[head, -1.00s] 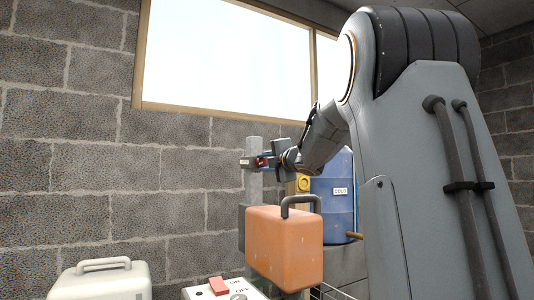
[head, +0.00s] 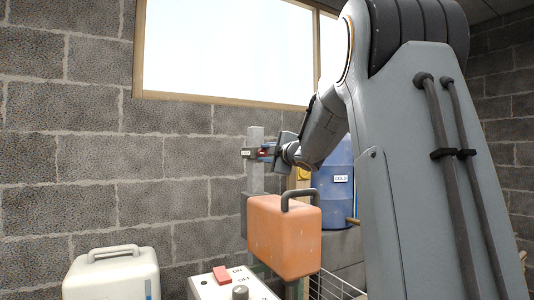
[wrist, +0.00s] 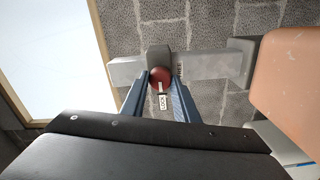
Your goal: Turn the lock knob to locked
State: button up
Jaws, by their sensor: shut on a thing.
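A small red knob (wrist: 160,76) sits on a dark round mount on a grey metal post (wrist: 212,64). A "LOCK" label (wrist: 162,102) lies below the knob in the wrist view and a "FREE" label (wrist: 180,69) lies to its right. A small pale mark on the knob seems to face LOCK, but is too small to be sure. My gripper (wrist: 160,84) is shut on the knob, one blue finger on each side. In the head view my gripper (head: 268,152) meets the upper part of the post (head: 255,182); the knob is mostly hidden there.
An orange canister (head: 284,238) stands just below my gripper. A blue "COLD" drum (head: 332,200) is behind my arm. A white canister (head: 112,275) and an ON/OFF switch box (head: 215,288) are at the front. A block wall (head: 120,170) stands behind.

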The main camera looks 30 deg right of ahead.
jog(key=o, duration=1.1)
jog(key=shift+c, duration=0.2)
jog(key=s+b, duration=0.1)
jog(key=s, duration=0.6)
jog(key=shift+s+d, duration=0.15)
jog(key=shift+s, duration=0.25)
